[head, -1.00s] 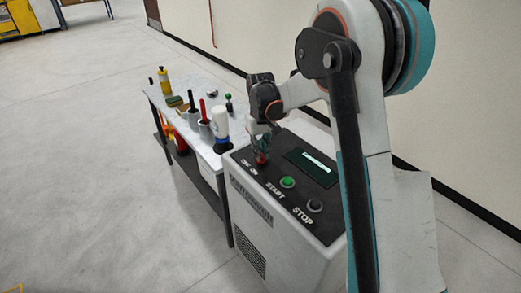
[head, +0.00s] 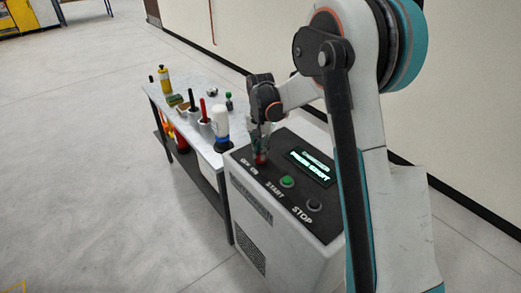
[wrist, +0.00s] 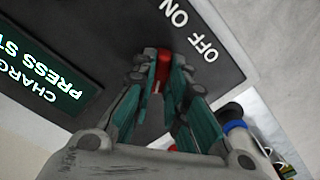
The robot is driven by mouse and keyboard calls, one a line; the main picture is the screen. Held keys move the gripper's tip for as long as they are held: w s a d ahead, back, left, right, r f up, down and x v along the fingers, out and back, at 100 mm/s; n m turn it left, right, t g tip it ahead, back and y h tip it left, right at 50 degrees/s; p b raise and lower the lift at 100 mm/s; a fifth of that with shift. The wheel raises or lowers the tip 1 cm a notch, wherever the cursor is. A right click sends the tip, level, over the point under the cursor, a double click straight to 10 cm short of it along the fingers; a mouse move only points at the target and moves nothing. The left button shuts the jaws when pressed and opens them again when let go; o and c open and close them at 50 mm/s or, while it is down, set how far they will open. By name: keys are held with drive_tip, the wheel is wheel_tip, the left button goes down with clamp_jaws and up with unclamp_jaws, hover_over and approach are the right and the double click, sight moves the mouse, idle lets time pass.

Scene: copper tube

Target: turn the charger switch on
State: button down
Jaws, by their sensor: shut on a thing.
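The charger (head: 278,210) is a pale cabinet with a dark top panel. Its red switch (wrist: 162,68) sits by the OFF and ON labels and also shows in the head view (head: 260,161). My gripper (wrist: 160,82) is shut on the red switch, pointing down at the panel; it partly hides the switch.
A green START button (head: 287,181) and a dark STOP button (head: 314,204) are on the panel. Behind it, a table (head: 178,91) holds bottles, including a white one (head: 221,124), and cups with red and black handles. A wall stands to the right.

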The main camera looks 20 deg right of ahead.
idle(0.4)
drive_tip(key=c, duration=1.6)
unclamp_jaws()
drive_tip(key=shift+r, duration=0.15)
wheel_tip(320, 180, up, 12)
